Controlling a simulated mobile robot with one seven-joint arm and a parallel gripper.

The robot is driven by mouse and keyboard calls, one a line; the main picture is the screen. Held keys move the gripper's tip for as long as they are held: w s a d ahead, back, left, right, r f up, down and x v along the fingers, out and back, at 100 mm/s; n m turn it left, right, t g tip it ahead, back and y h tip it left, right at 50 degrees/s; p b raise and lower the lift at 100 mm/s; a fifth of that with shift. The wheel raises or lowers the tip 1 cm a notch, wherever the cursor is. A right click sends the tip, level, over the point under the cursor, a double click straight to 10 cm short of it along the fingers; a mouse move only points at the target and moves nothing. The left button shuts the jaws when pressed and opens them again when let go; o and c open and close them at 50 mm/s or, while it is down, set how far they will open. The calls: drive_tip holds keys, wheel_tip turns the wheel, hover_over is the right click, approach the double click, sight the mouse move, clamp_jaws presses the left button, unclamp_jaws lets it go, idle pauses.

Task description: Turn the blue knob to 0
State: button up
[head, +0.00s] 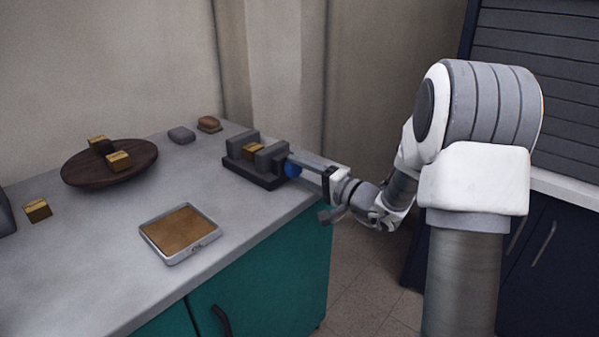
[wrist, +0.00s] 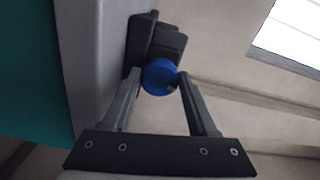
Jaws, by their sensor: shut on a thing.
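The blue knob (head: 291,167) sits on the right end of a dark grey vise-like fixture (head: 254,178) near the counter's right edge. A small gold-brown block (head: 253,151) lies between the fixture's grey jaws. My gripper (head: 296,163) reaches in from the right and is shut on the knob. In the wrist view, the blue knob (wrist: 160,77) is between my gripper's two fingertips (wrist: 160,80), one on each side. A small dark mark shows on the knob's lower right. I cannot read any scale or the digit 0.
A round dark wooden board (head: 110,172) with gold-brown blocks stands at the back left. A scale-like tray with a brown top (head: 180,230) is at the front. A loose block (head: 37,210) lies at left. Grey (head: 181,135) and brown (head: 209,124) items sit behind the fixture.

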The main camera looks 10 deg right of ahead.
drive_tip(key=shift+n, duration=1)
drive_tip(key=o, duration=1.4)
drive_tip(key=shift+c, duration=0.2)
drive_tip(key=p+v, duration=0.2)
drive_tip(key=v, duration=1.5)
drive_tip(key=shift+s+p, duration=0.2)
drive_tip(key=shift+p, duration=0.2)
drive_tip(key=shift+d, duration=0.1)
